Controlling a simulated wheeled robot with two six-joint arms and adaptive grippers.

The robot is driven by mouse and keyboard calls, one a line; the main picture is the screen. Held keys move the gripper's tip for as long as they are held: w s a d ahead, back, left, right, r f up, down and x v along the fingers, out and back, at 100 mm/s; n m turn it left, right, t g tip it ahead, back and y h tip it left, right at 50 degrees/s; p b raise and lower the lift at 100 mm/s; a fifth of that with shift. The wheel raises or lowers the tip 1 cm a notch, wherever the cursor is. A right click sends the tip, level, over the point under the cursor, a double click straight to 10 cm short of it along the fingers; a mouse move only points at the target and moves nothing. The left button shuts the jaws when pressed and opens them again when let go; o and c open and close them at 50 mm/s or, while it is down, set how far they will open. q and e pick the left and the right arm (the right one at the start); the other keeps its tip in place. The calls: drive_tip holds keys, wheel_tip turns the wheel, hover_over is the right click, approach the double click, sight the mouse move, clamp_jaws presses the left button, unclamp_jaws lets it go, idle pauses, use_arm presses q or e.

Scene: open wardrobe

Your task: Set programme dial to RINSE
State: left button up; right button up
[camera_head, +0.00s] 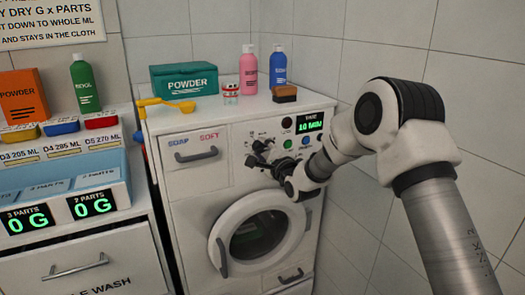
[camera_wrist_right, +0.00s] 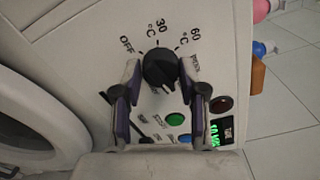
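The washing machine (camera_head: 225,185) has a control panel at its upper right. In the right wrist view, a black dial (camera_wrist_right: 160,70) is marked OFF, 30 °C and 60 °C, with another word partly covered at its right. My right gripper (camera_head: 262,162) is at the panel in the head view. Its two fingers (camera_wrist_right: 160,82) stand apart on either side of this dial; contact is not clear. Other small labels (camera_wrist_right: 150,119) show between the fingers, too small to read. I cannot make out the word RINSE or the programme dial's setting. My left gripper is out of view.
Green (camera_wrist_right: 175,120) and blue (camera_wrist_right: 185,138) buttons and a lit display (camera_head: 311,123) are beside the dial. Below is the round door (camera_head: 215,235). A powder box (camera_head: 184,80), bottles (camera_head: 249,72) and a brown block (camera_head: 285,94) stand on top. A dosing cabinet (camera_head: 130,245) stands at left.

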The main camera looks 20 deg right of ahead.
drive_tip(key=shift+o, duration=1.1)
drive_tip(key=s, duration=1.2)
drive_tip(key=shift+d, duration=0.25)
